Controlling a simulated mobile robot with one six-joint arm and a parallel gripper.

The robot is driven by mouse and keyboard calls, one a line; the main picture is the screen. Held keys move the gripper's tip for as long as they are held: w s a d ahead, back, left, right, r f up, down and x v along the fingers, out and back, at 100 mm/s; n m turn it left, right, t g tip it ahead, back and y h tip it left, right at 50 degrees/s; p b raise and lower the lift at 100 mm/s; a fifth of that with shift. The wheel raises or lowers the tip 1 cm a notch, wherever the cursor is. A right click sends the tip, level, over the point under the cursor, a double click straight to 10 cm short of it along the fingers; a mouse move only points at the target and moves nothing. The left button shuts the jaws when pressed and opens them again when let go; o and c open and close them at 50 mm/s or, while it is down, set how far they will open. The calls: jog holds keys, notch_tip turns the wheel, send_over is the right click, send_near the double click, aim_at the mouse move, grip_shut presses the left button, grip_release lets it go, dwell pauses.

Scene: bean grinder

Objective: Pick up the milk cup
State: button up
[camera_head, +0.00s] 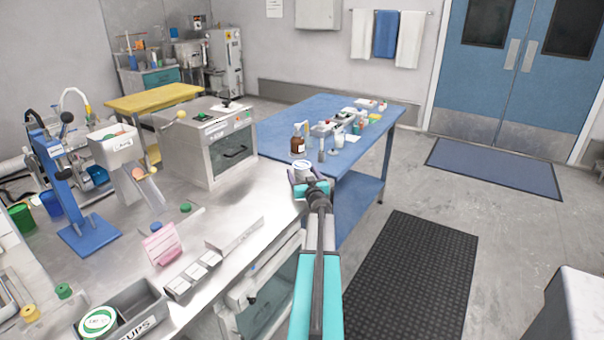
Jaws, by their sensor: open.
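My arm reaches up from the bottom middle in the head view. My gripper (308,182) is open at the right end of the steel counter, by the near corner of the blue table.
The blue table (283,132) holds a brown bottle (297,143) and several small containers behind the gripper. A grey CUPS tray (160,311) with a green-and-white lid (98,321) is at lower left. A steel oven-like box (210,150) stands left.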

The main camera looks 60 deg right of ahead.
aim_at(302, 165)
jog(key=shift+w+d, duration=0.4)
jog(key=shift+w, duration=0.05)
dwell(0.3)
jog(key=c, duration=1.2)
jog(key=shift+r, duration=0.15)
jog(key=shift+r+p, duration=0.4)
jog(key=shift+r, duration=1.05)
jog(key=shift+s+a+r, duration=0.1)
jog(key=shift+s+r, duration=0.05)
jog(key=shift+r, duration=0.15)
jog(key=v, duration=0.5)
jog(key=s+d+v, duration=0.1)
jog(key=v, duration=0.4)
jog(key=s+d+r+v, duration=0.1)
jog(key=v, duration=0.4)
jog(key=shift+s+r, duration=0.1)
jog(key=shift+s, duration=0.1)
